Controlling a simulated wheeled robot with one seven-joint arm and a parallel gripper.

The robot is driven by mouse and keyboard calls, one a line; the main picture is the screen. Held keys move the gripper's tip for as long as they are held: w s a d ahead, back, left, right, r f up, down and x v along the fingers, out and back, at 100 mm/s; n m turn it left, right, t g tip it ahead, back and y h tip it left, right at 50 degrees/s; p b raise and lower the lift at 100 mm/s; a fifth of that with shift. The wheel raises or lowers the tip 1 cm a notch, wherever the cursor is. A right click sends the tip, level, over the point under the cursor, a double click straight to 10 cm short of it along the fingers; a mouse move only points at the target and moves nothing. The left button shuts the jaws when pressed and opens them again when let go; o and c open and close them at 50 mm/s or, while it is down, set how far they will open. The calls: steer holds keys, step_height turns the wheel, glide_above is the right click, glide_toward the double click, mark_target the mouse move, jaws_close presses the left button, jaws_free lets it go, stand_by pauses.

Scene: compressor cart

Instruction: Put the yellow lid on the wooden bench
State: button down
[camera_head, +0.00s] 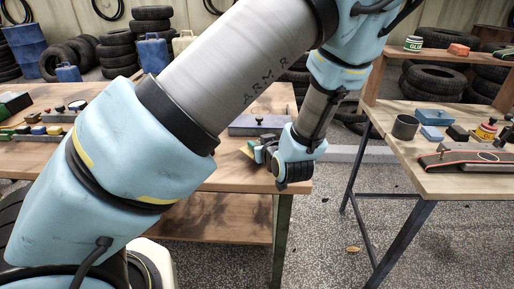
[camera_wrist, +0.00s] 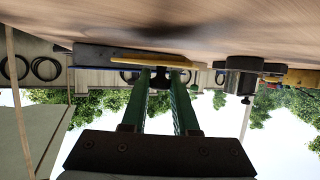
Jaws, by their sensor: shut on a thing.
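My gripper (camera_wrist: 160,82) is low over the left wooden bench (camera_head: 230,176), near its right front corner. In the wrist view its two green fingers close at the tips on the dark middle part of the yellow lid (camera_wrist: 130,60), which is seen nearly edge-on. The bench top (camera_wrist: 190,25) fills the upper part of that view, very close to the lid; I cannot tell whether they touch. In the head view my arm and wrist hide most of the gripper (camera_head: 258,149), and only a small yellow edge shows beside it.
A grey-blue flat box (camera_head: 255,125) with a knob lies behind my gripper on the bench. A tray of coloured knobs (camera_head: 40,132) stands at the left. In the wrist view a grey block-like fixture (camera_wrist: 242,72) is beside the lid. A second table (camera_head: 455,182) with tools stands right, across a gap.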

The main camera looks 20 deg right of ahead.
steer(key=shift+f, duration=0.75)
steer(key=shift+f, duration=0.15)
steer(key=c, duration=0.7)
jaws_free()
